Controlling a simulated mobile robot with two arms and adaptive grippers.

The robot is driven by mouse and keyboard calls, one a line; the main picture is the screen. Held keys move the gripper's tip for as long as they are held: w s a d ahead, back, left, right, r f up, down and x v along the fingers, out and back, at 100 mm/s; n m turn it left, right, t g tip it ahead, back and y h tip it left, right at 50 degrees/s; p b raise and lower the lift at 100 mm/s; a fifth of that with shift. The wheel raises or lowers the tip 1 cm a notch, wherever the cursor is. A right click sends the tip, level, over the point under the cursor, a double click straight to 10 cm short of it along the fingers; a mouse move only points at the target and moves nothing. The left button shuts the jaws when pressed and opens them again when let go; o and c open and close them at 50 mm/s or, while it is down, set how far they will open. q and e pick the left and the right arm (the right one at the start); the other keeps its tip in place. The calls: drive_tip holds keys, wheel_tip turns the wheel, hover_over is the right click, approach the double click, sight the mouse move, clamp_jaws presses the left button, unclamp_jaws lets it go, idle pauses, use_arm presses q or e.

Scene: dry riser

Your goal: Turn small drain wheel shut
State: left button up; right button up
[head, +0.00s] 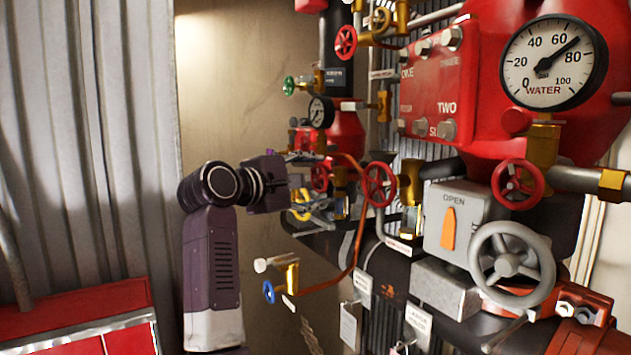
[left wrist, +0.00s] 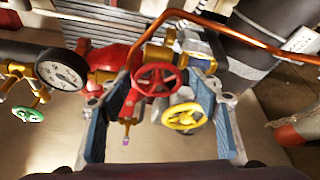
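My left gripper (head: 316,187) reaches in from the left among the valves, and its fingers are spread. In the left wrist view the open gripper (left wrist: 158,95) has one blue-grey finger on each side of a small red handwheel (left wrist: 160,78) and a small yellow handwheel (left wrist: 185,117). Both wheels appear between the fingers; I cannot tell contact or depth. In the head view the yellow wheel (head: 299,205) is partly hidden by the gripper. No readable label tells which wheel is the drain wheel. My right gripper is not in view.
A grey wheel (head: 512,264) stands beside the OPEN box (head: 455,215). A water gauge (head: 553,62) is at upper right. The wall left of the valves is clear.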

use_arm(q)
drive_tip(key=shift+r, duration=0.1)
drive_tip(key=v, duration=1.2)
